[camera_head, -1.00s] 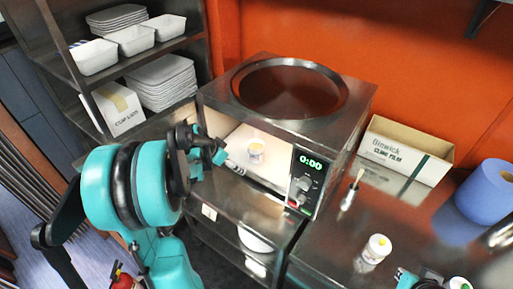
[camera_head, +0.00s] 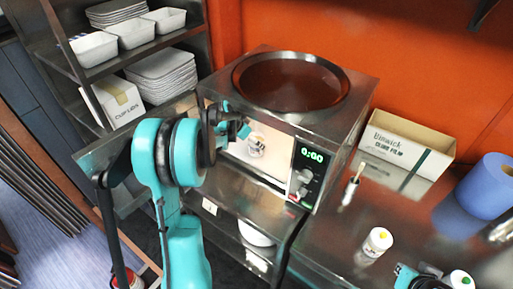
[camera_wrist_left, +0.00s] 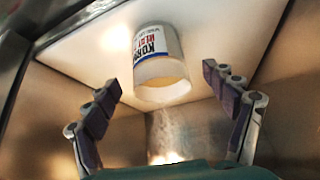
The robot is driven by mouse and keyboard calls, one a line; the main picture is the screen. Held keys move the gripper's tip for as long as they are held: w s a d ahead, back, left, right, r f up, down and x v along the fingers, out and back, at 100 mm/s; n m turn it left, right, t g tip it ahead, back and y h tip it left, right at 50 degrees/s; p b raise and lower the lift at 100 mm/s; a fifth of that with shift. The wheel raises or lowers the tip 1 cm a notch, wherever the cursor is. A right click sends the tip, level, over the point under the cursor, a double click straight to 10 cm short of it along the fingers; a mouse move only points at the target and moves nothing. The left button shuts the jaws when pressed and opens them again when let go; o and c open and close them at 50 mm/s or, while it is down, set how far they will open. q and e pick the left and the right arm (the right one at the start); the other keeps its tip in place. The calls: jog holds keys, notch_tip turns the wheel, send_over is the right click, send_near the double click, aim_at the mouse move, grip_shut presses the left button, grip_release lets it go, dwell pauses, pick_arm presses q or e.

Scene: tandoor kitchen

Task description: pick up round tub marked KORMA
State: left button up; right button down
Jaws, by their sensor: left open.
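The round tub marked KORMA (camera_head: 256,146), white with a blue and red label, stands inside the lit open oven. In the left wrist view the tub (camera_wrist_left: 162,70) appears inverted against the pale oven floor, its lettering upside down. My left gripper (camera_head: 236,131) is at the oven opening, just left of the tub in the head view.
A cling film box (camera_head: 408,150) and blue roll (camera_head: 488,187) are at right.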

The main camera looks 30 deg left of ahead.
pick_arm(q)
jog(key=b+x, duration=0.1)
jog(key=x, duration=0.3)
jog(key=shift+w+f, duration=0.2)
jog(key=shift+f, duration=0.1)
jog(key=shift+s+r, duration=0.1)
jog(key=c, duration=1.5)
jog(key=shift+c, duration=0.2)
jog(key=shift+r, duration=0.15)
